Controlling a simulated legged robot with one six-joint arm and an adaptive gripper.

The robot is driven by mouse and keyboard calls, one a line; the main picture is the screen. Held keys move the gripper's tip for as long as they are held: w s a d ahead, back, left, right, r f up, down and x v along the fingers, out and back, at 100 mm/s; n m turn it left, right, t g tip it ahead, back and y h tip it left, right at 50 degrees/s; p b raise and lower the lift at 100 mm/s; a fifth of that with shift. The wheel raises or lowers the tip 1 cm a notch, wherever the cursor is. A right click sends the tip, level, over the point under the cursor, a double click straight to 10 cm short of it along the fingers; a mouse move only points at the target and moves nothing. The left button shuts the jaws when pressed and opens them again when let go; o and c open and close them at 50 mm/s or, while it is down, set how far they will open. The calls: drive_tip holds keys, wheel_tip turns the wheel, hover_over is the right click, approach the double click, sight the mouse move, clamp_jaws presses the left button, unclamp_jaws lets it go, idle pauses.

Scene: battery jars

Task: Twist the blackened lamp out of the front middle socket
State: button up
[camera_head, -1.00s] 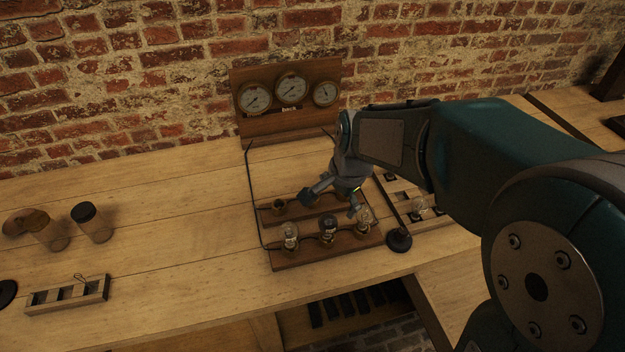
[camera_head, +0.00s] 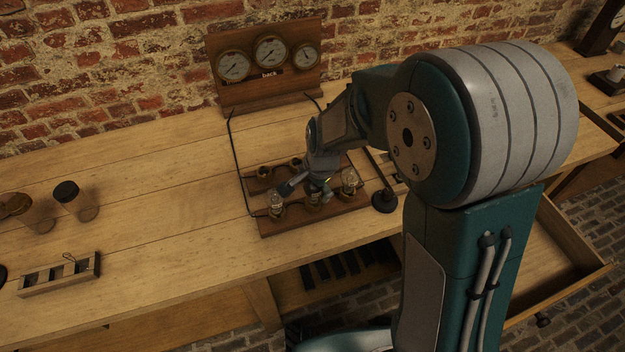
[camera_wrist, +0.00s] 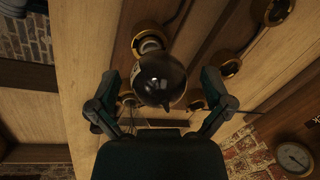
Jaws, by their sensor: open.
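The blackened lamp (camera_wrist: 162,80) is a dark glass bulb in the wrist view, in the brass front middle socket (camera_wrist: 150,40). My gripper (camera_wrist: 160,90) is open, with one finger on each side of the bulb and gaps visible between. In the head view my gripper (camera_head: 306,192) is over the middle of the front row and hides most of the lamp there. The wooden socket board (camera_head: 325,223) holds a clear lamp (camera_head: 277,203) at front left and another clear lamp (camera_head: 350,181) at front right.
Empty brass sockets show in the back row (camera_head: 263,172). A gauge panel (camera_head: 265,95) stands behind the board. A black round-based object (camera_head: 384,201) stands right of the board. A wooden rack (camera_head: 58,275) and jars (camera_head: 75,203) are at left, with clear bench between.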

drive_tip(key=shift+d, duration=0.15)
drive_tip(key=shift+a, duration=0.25)
drive_tip(key=c, duration=1.3)
drive_tip(key=n, duration=0.4)
drive_tip(key=shift+s+d+f+g+y, duration=0.1)
drive_tip(key=shift+s+d+g+y, duration=0.1)
drive_tip(key=shift+g+y, duration=0.15)
drive_tip(key=shift+c, duration=0.2)
drive_tip(key=shift+n+y, duration=0.25)
drive_tip(key=shift+n, duration=0.95)
drive_tip(key=shift+w+n+g, duration=0.1)
drive_tip(key=shift+n+g, duration=0.25)
drive_tip(key=shift+n, duration=0.75)
drive_tip(key=n+g, duration=0.1)
drive_tip(key=n, duration=0.3)
